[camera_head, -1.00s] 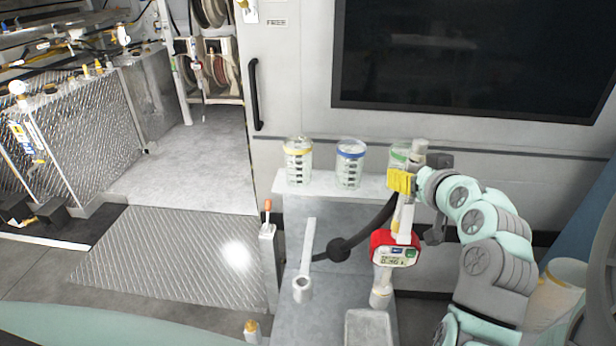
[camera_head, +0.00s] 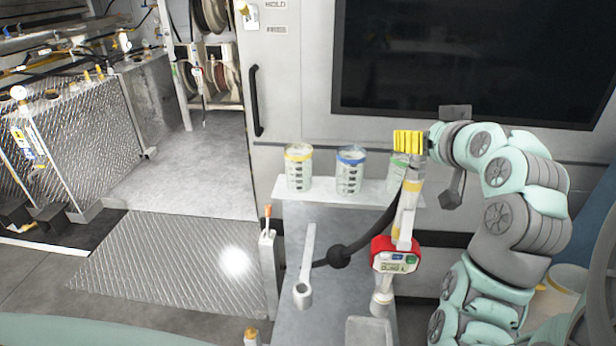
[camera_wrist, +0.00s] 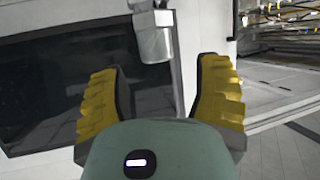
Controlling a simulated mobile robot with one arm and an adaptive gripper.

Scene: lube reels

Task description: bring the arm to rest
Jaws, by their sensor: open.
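My gripper (camera_head: 410,145) has yellow ribbed fingers and is raised just above the upper end of the red-housed metering nozzle (camera_head: 395,255) in the head view. In the wrist view the two yellow fingers of my gripper (camera_wrist: 160,95) stand wide apart with nothing between them. A grey metal cylinder (camera_wrist: 153,40) shows beyond the fingertips in that view; I cannot tell if it is part of the nozzle. My arm is bent and reaches in from the right in the head view.
Clear jars with a yellow lid (camera_head: 298,168) and a blue lid (camera_head: 350,170) stand on a white shelf, with a green-lidded one partly hidden. A dark window panel (camera_head: 470,60) fills the wall behind. Open floor lies left.

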